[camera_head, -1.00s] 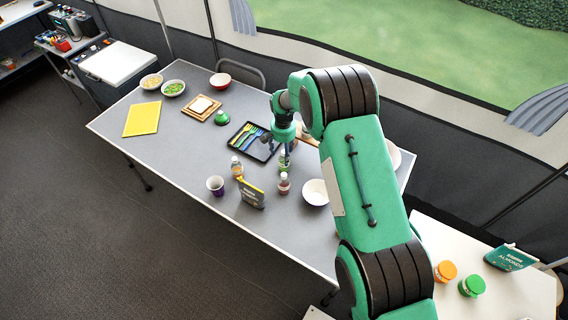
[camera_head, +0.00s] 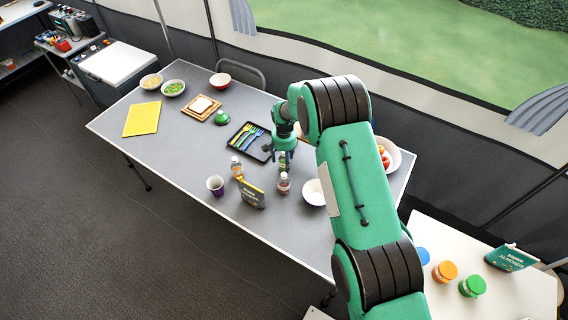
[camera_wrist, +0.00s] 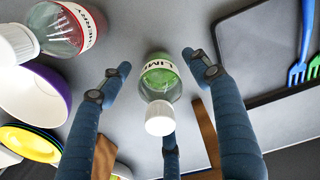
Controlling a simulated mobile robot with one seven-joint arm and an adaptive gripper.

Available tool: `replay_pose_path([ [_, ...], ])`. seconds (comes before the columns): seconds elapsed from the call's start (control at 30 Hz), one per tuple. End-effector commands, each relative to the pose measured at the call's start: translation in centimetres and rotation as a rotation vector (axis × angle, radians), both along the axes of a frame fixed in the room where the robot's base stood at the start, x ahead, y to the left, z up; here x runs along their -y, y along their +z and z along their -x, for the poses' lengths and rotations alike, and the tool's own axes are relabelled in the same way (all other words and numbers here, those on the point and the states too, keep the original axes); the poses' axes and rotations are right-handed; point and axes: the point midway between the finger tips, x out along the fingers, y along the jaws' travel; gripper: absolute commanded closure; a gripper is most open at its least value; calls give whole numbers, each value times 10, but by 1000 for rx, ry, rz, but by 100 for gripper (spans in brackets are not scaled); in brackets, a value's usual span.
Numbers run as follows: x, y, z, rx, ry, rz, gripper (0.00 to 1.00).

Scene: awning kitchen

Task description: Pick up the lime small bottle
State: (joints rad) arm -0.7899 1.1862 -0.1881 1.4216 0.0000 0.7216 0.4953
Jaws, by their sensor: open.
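The lime small bottle (camera_wrist: 160,76) stands on the table between my spread fingers in the wrist view. It has a green label reading "LIM" and a white cap. My gripper (camera_wrist: 150,85) is open around it, with a finger on each side and a third finger below the cap in the picture. The fingers appear apart from the bottle. In the head view my gripper (camera_head: 284,160) points down over the lime bottle (camera_head: 282,160), which is partly covered by the fingers.
A berry bottle (camera_wrist: 75,30) stands close at the left in the wrist view, beside a white bowl (camera_wrist: 30,95). A black tray (camera_head: 252,142) with coloured forks lies on the other side.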

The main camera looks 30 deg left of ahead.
Motion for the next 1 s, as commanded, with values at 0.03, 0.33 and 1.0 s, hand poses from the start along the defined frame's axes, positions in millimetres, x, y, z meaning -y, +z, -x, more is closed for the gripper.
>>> replay_pose_path([
  [0.03,0,-1,0,0,0,0,38],
  [0.33,0,-1,0,0,0,0,38],
  [1.0,0,0,0,0,0,0,93],
])
